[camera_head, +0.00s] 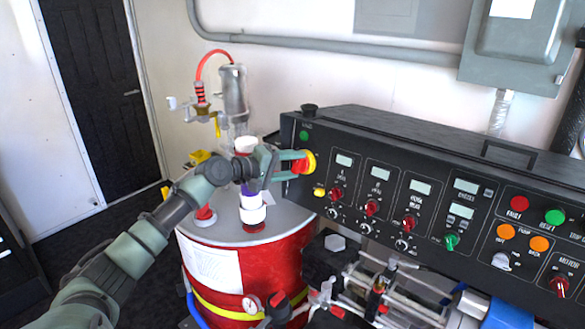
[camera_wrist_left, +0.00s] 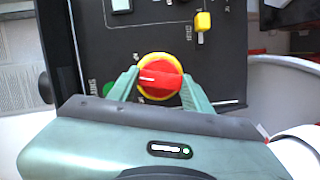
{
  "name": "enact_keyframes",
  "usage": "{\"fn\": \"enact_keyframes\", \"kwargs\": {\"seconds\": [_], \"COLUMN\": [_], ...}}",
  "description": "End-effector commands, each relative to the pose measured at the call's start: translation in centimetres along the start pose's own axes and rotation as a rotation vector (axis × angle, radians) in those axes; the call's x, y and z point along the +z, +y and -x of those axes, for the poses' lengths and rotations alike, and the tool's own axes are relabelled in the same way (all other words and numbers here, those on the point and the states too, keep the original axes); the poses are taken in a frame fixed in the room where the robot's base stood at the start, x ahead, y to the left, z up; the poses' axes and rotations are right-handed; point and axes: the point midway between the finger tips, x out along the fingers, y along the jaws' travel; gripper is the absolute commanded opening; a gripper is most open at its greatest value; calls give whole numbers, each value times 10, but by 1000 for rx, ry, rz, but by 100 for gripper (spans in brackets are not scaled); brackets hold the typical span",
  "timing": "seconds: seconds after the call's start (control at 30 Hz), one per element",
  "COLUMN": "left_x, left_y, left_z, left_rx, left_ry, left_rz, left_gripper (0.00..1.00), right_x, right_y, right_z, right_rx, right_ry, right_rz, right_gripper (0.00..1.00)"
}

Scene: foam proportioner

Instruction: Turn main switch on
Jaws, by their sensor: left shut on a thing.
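The main switch is a red rotary knob on a yellow round plate (camera_head: 309,161) at the left end of the black control panel's front. In the left wrist view the red knob (camera_wrist_left: 160,76) shows a white mark that lies about level in the picture. My left gripper (camera_head: 297,164) reaches it from the left. Its two green fingers are shut on the main switch, one on each side of the knob, as the left wrist view also shows (camera_wrist_left: 158,86). The fingers hide part of the switch's edge. My right gripper is not in view.
The black control panel (camera_head: 390,150) carries displays, knobs and lamps. A green button (camera_head: 304,135) is above the switch and a yellow button (camera_head: 319,192) below it. A red drum (camera_head: 262,265) with pump fittings stands under my left arm. Pipes and valves run below the panel.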

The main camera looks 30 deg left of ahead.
Motion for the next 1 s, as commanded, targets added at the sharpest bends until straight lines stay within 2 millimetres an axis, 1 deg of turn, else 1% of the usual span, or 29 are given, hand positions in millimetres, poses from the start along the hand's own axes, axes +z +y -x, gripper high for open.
{"fn": "enact_keyframes", "kwargs": {"seconds": [0.3, 0.5, 0.7, 1.0], "left_x": [2, 2, 2, 3], "left_y": [1, 0, 0, -1], "left_z": [0, -1, -1, -1], "left_rx": [-73, -107, -130, -142], "left_ry": [-4, -5, -6, -7], "left_rz": [-274, -400, -481, -526], "left_gripper": [9, 9, 9, 9], "right_x": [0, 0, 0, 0], "right_y": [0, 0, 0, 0], "right_z": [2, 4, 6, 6], "right_rx": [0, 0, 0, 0], "right_ry": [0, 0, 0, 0], "right_rz": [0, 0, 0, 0], "right_gripper": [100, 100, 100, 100]}}
